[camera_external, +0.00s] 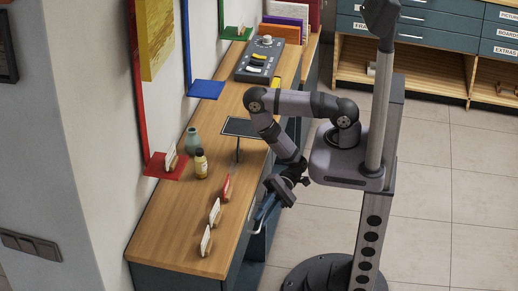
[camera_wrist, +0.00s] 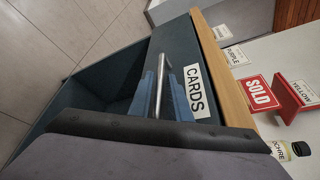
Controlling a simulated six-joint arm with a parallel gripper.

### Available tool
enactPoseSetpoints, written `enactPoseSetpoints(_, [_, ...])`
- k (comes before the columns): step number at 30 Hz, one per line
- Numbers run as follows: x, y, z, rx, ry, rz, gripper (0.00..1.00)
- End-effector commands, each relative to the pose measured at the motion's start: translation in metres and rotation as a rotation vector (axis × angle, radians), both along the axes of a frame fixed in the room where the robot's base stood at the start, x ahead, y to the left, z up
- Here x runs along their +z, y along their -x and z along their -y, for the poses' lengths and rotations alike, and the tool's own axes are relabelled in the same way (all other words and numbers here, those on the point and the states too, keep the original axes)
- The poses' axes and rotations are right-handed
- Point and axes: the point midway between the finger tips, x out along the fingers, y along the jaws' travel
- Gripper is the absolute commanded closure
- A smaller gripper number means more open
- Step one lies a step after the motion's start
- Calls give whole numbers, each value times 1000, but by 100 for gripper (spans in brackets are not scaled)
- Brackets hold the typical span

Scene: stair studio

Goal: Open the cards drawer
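The cards drawer (camera_wrist: 178,45) has a dark teal front with a white label reading CARDS. In the wrist view its front sits close along the wooden counter edge, and it looks shut. A metal bar handle (camera_wrist: 159,84) stands out from the front. My gripper (camera_wrist: 161,100) has its bluish fingers on either side of the handle, with gaps visible; it looks open. I cannot tell whether a finger touches the bar. In the external view my gripper (camera_external: 268,204) reaches down at the counter's front side, and my gripper hides much of the drawer there.
A dark open space (camera_wrist: 120,88) lies beside the drawer front. Tiled floor (camera_external: 425,190) is free at right.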

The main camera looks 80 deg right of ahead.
Motion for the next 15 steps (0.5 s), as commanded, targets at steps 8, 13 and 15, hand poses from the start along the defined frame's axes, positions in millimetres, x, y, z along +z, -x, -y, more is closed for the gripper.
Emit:
enactPoseSetpoints(8, [0,0,0,0,0,0,100])
enactPoseSetpoints(13, [-2,18,-1,4,-2,-9,100])
enactPoseSetpoints(15, [-2,30,-1,4,-3,-10,100])
